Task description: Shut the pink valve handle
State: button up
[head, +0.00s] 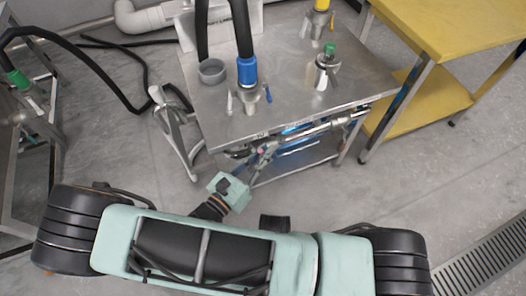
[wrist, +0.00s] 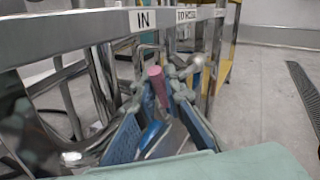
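The pink valve handle (wrist: 157,86) stands nearly upright in the middle of the wrist view. My gripper (wrist: 158,98) is open, with its blue-padded fingers spread on either side of the handle. The handle appears between or just beyond the fingertips, closer to the right finger; I cannot tell whether they touch. A blue handle or part (wrist: 151,133) shows lower down between the fingers. In the head view my gripper (head: 264,152) is at the front pipework under the steel table's edge, where the pink handle is too small to make out clearly.
The steel table (head: 290,75) carries hoses and valve fittings; its front rail bears an "IN" label (wrist: 143,19). A metal pipe (head: 325,127) runs below its edge. A yellow table (head: 455,25) stands at right. Open floor (head: 400,185) lies at front right.

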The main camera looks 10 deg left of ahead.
grip_shut()
jog(key=p, duration=0.1)
jog(key=r+p, duration=0.1)
jog(key=p, duration=0.1)
jog(key=shift+w+d+m+g, duration=0.2)
jog(key=shift+d+m+g, duration=0.1)
jog(key=shift+d+g, duration=0.1)
jog(key=d+g+y+p, duration=0.1)
jog(key=p, duration=0.1)
jog(key=w+d+m+g+y+p, duration=0.1)
jog(key=p, duration=0.1)
jog(key=shift+w+f+m+g, duration=0.1)
jog(key=shift+f+m+g, duration=0.1)
jog(key=shift+m+g, duration=0.1)
jog(key=o, duration=0.7)
grip_release()
